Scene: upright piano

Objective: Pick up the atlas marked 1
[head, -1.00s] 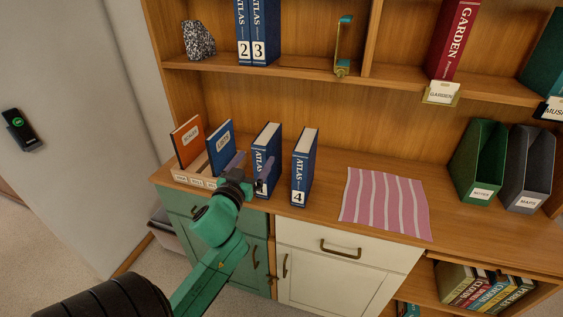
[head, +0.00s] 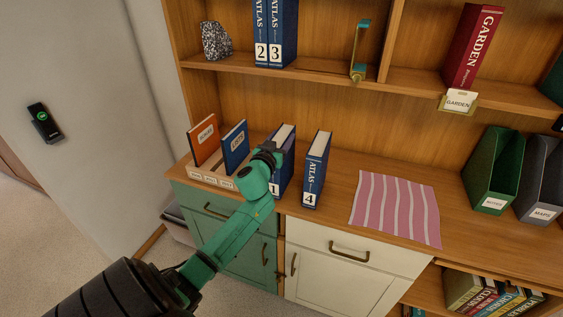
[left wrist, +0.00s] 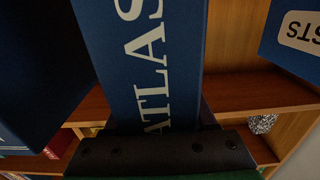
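The atlas marked 1 (head: 284,174) is a blue book standing upright on the wooden counter, its lower spine label partly showing. My left gripper (head: 274,156) is at its spine in the head view and hides much of it. In the left wrist view the atlas spine (left wrist: 155,65) fills the middle, close to the palm, with dark finger parts at both sides of it. Whether the fingers press on it cannot be told. My right gripper is not in view.
The atlas marked 4 (head: 316,172) stands close on the right. A holder with an orange book (head: 204,141) and a blue lists book (head: 235,146) is on the left. A pink striped cloth (head: 396,206) lies farther right. Atlases 2 and 3 (head: 276,35) stand on the shelf above.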

